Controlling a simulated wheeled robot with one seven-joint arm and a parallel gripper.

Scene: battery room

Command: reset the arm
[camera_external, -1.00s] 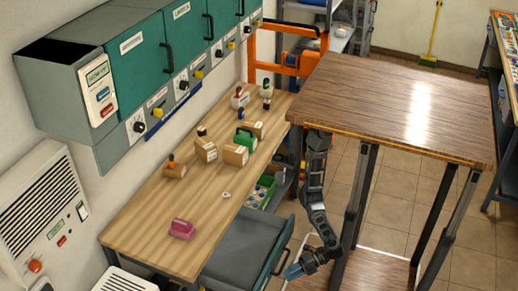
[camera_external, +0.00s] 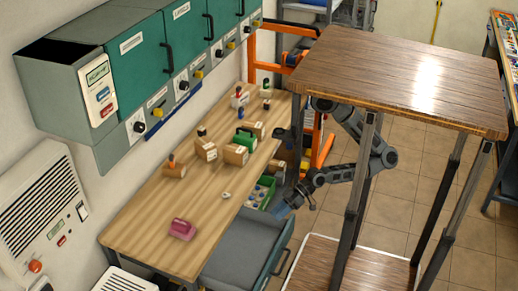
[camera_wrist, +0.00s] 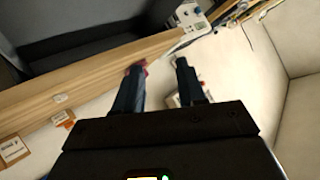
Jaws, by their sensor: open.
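My arm shows in the external view, bent with its elbow out to the right. My gripper (camera_external: 283,209) has blue fingers and hangs low beside the front of the workbench (camera_external: 150,225), above the edge of an open grey drawer (camera_external: 243,250). In the wrist view its two dark fingers (camera_wrist: 158,84) are spread apart with nothing held between them. The bench's wooden edge (camera_wrist: 60,88) runs past the fingertips. A small pink-red patch shows at the left fingertip; I cannot tell what it is.
On the bench stand a pink object (camera_external: 182,229), a green object (camera_external: 244,138) and several cardboard boxes (camera_external: 236,154). A green tray of small items (camera_external: 260,192) sits beside the bench, near my arm. Green cabinets (camera_external: 140,62) hang above.

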